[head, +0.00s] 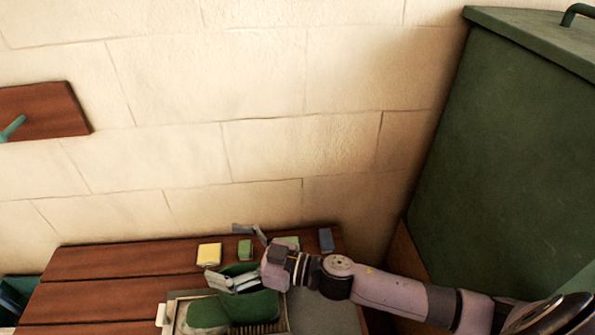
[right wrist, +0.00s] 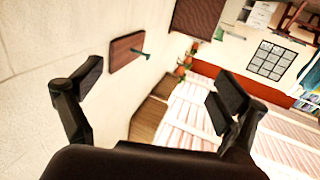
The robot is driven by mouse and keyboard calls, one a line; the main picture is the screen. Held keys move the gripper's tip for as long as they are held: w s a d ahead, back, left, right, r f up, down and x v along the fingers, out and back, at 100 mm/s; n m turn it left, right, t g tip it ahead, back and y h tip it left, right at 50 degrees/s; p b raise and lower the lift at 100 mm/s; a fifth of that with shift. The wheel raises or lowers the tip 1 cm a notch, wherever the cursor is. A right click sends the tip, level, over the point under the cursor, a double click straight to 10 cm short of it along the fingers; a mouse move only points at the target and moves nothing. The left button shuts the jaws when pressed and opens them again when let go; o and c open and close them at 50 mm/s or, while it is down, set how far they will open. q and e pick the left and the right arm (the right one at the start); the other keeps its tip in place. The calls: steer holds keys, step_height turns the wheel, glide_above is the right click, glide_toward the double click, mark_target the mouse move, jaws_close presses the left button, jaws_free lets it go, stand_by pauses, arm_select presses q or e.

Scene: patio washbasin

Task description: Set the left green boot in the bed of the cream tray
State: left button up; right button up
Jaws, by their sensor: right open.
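Green boot shapes (head: 252,307) lie at the bottom of the head view, over a cream-edged tray (head: 174,296). A second green part (head: 207,314) is beside them to the left. I cannot tell whether these parts are one boot or two, nor which is the left boot. My right gripper (head: 230,256) is open, just above and behind the green shapes, and hides part of them. In the right wrist view the open jaws (right wrist: 155,95) have nothing between them. My left gripper is not in view.
Yellow (head: 209,254), green (head: 245,250) and blue (head: 326,240) blocks stand along the back of the wooden slatted top (head: 110,262). A bristled piece (head: 262,328) shows below the boots. A tall green cabinet (head: 490,130) stands right, and a pale block wall behind.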

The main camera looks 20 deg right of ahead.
steer(key=s+d+r+m+t+h+p, duration=0.2)
steer(key=d+r+m+t+h+p, duration=0.4)
steer(key=d+r+m+h+p, duration=0.4)
steer(key=shift+d+r+t+h+p, duration=0.3)
steer(key=shift+d+r+h, duration=1.85)
steer(key=shift+r, duration=1.55)
steer(key=shift+d, duration=0.15)
